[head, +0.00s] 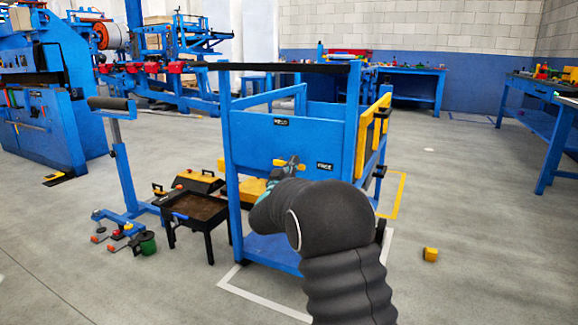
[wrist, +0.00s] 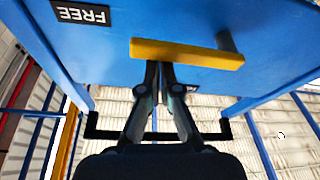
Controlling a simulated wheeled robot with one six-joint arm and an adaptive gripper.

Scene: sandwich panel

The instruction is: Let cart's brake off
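The blue cart (head: 257,140) stands in front of me. Its front panel has a dark label (head: 281,121) near the top, too small to read, and a FREE label (head: 325,166) lower right. The yellow brake lever (head: 287,162) is on that panel, partly hidden by my arm. In the wrist view the lever (wrist: 185,53) lies roughly crosswise, its stub at the right and its long end toward the side of the FREE label (wrist: 82,13). My gripper (wrist: 160,68) has its fingertips together at the lever's edge. I cannot tell whether they touch it.
A low black tray table (head: 195,207) and a blue roller stand (head: 125,165) are left of the cart. A green mug (head: 147,243) and a yellow block (head: 430,254) are on the floor. Workbenches line the back and right. The floor at right is mostly clear.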

